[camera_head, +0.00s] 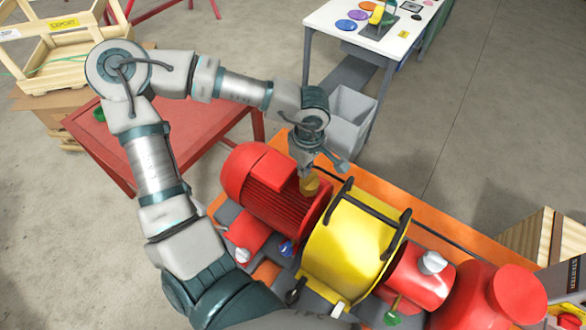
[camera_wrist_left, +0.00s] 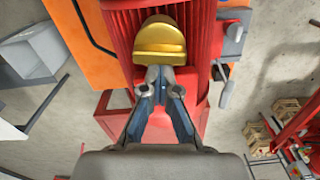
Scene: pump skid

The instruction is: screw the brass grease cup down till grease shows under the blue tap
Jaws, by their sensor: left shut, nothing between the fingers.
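The brass grease cup (camera_head: 309,185) stands on the red finned motor (camera_head: 268,180), close to the yellow guard. My left gripper (camera_head: 314,167) is just above the cup. In the left wrist view the cup (camera_wrist_left: 160,42) shows just beyond the fingertips of the left gripper (camera_wrist_left: 160,78). The fingers are together with nothing between them. I cannot tell whether the tips touch the cup. The blue tap (camera_head: 287,248) is low on the near side of the motor. I cannot make out any grease under it. My right gripper is not in view.
The yellow guard (camera_head: 345,245) with black straps stands right of the motor. A red pump part (camera_head: 415,275) with a white knob (camera_head: 432,262) lies beyond it. A grey bin (camera_head: 350,118) and a white table (camera_head: 385,25) are behind. A red table (camera_head: 190,135) is left.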

